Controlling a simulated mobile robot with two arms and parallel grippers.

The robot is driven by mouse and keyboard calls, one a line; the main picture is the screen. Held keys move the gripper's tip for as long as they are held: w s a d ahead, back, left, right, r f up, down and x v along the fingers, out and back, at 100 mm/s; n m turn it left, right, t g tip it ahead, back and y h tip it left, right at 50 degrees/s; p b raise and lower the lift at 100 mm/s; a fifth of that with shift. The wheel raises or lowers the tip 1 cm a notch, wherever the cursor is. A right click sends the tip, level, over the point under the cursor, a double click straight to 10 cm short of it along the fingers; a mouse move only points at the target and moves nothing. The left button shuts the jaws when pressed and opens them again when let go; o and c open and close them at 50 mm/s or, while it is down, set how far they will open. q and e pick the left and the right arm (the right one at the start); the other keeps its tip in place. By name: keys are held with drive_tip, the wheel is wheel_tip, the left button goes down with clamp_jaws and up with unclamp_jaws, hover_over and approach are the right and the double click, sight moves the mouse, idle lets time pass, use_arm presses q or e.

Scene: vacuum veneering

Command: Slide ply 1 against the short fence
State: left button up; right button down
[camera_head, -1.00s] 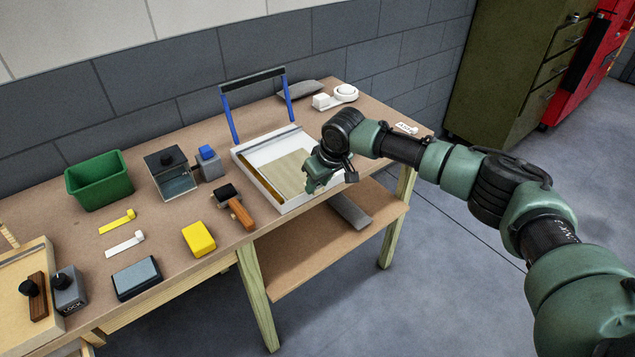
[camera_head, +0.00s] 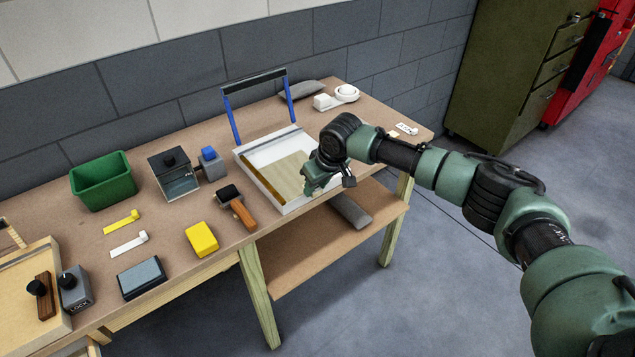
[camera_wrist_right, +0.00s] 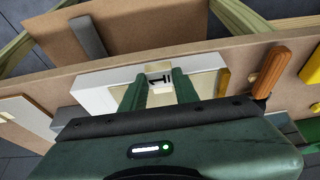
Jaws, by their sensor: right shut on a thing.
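Ply 1 (camera_head: 287,174) is a thin tan sheet lying flat in a white tray (camera_head: 263,150) with raised walls on the bench. A brass-coloured strip (camera_head: 262,181), which looks like the short fence, runs along the tray's left side, close to the ply. I cannot tell whether they touch. My right gripper (camera_head: 308,188) is over the tray's front right part. In the right wrist view its two fingers (camera_wrist_right: 160,90) are shut on a pale tab marked "1" (camera_wrist_right: 160,76) at the ply's edge. My left gripper is not in view.
A blue-legged frame (camera_head: 254,84) stands at the tray's back. A wood-handled tool (camera_head: 243,214), a yellow block (camera_head: 201,238) and a clear box (camera_head: 174,180) are left of the tray. A green bin (camera_head: 103,184) is farther left. White items (camera_head: 338,98) sit behind right.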

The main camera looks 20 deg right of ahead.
idle(0.3)
drive_tip(key=shift+p, duration=0.4)
drive_tip(key=shift+a, duration=0.15)
idle(0.8)
drive_tip(key=c, duration=1)
unclamp_jaws()
drive_tip(key=shift+s+r, duration=0.1)
